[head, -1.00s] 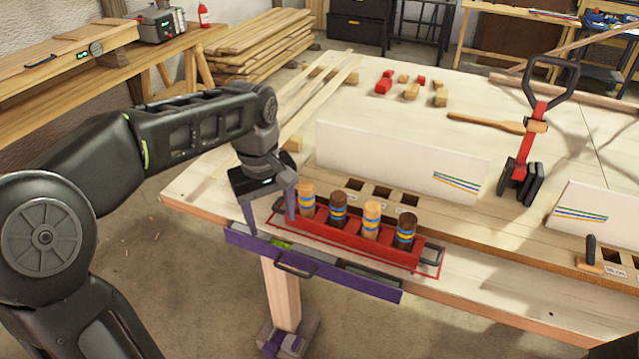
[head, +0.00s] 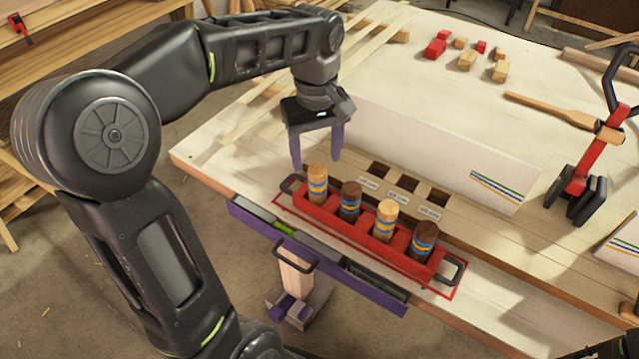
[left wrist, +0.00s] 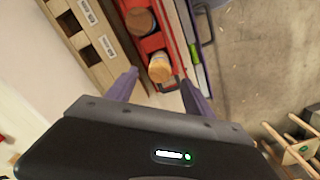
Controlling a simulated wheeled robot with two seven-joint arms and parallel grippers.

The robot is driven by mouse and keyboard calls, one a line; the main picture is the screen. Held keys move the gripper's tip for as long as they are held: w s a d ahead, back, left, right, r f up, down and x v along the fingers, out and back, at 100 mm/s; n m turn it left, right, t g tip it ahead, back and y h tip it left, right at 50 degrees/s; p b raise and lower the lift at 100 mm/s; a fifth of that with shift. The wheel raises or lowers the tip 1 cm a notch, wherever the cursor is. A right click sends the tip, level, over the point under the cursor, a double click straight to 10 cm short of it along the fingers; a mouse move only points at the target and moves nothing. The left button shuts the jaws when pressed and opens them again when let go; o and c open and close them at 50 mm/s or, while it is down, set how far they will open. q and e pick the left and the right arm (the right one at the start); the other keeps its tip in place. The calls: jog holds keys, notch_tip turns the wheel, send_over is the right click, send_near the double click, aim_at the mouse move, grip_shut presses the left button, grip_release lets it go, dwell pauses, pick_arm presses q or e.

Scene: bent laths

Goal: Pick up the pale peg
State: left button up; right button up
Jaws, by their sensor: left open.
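A red rack (head: 338,222) holds a row of upright pegs, light and dark by turns, each with blue and yellow bands. The light peg at the left end (head: 317,186) and another light peg third along (head: 386,220) both look pale tan. Dark brown pegs stand second (head: 350,200) and at the right end (head: 424,240). My left gripper (head: 316,162) is open and empty, pointing down just above the left-end peg. In the left wrist view that light peg (left wrist: 160,66) shows between the fingertips, with a dark peg (left wrist: 140,20) beyond it.
A white board (head: 430,150) stands behind the rack, with square holes (head: 408,185) in the wood between. A purple drawer (head: 310,258) juts from the table's front edge. Small red and wooden blocks (head: 466,60) lie farther back.

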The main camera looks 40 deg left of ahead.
aim_at(317, 181)
pick_arm(q)
jog(key=shift+f, duration=1.3)
notch_tip(317, 181, down, 5)
jog(key=shift+f+p, duration=0.1)
jog(key=shift+p, duration=0.6)
jog(key=shift+c, duration=0.2)
grip_shut()
